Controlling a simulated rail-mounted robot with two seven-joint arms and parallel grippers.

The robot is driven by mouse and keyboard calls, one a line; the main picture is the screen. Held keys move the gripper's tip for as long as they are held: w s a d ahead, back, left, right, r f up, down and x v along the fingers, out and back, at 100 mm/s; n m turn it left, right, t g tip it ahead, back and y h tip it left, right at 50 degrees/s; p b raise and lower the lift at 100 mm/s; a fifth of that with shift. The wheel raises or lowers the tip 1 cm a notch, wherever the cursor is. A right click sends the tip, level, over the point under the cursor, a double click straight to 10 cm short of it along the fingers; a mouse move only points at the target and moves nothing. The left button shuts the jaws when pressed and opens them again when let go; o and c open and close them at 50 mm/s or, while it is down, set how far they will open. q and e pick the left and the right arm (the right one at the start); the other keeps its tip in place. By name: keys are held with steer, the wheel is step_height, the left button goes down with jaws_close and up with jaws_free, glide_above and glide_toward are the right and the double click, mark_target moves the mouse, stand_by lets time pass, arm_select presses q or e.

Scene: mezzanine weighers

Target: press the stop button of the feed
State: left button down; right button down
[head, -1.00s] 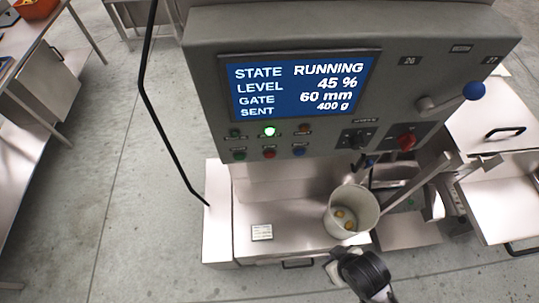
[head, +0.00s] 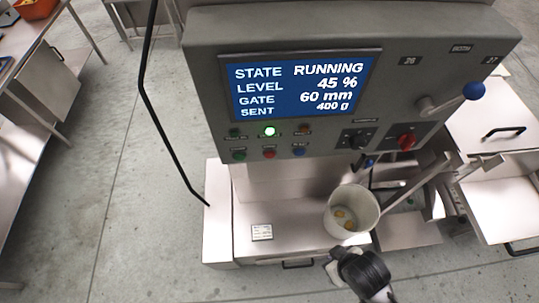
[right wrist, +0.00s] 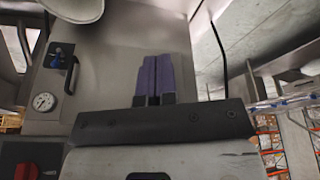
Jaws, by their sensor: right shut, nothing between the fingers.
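The grey control panel (head: 205,60) fills the top of the head view. Its blue screen (head: 297,86) reads STATE RUNNING, LEVEL 45 %, GATE 60 mm, SENT 400 g. Below it, a lower row holds a green button (head: 239,155), a red button (head: 269,153) and a blue button (head: 298,151); their labels are too small to read. Above them one green lamp (head: 269,131) is lit. My right gripper (head: 332,268) is low in front of the machine, below and right of the buttons, apart from them. In the right wrist view its purple fingers (right wrist: 154,76) are together and empty.
A white bucket (head: 352,213) with a few yellowish pieces stands on the steel shelf (head: 285,215), just beyond my right gripper. A red rotary switch (head: 405,139) and a blue-knobbed lever (head: 474,91) are on the panel's right. A black cable (head: 160,125) hangs at left.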

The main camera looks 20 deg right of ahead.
steer(key=w+r+n+t+p, duration=0.1)
steer(key=w+r+p, duration=0.1)
steer(key=w+r, duration=0.35)
steer(key=w+a+f+n+t+y+p, duration=0.1)
steer(key=w+a+f+n+t+y, duration=0.15)
steer(key=w, duration=0.35)
steer(key=w+a+f+n+t+y, duration=0.1)
steer(key=w+a+f+t, duration=0.1)
steer(key=w+a+t, duration=0.3)
step_height(320, 180, up, 10)
steer(key=w+a+n+t+y, duration=0.2)
steer(key=n+t+y, duration=0.2)
steer(key=t+y, duration=0.2)
steer(key=shift+a+t, duration=0.15)
steer(key=shift+t, duration=0.3)
steer(key=shift+w, duration=0.1)
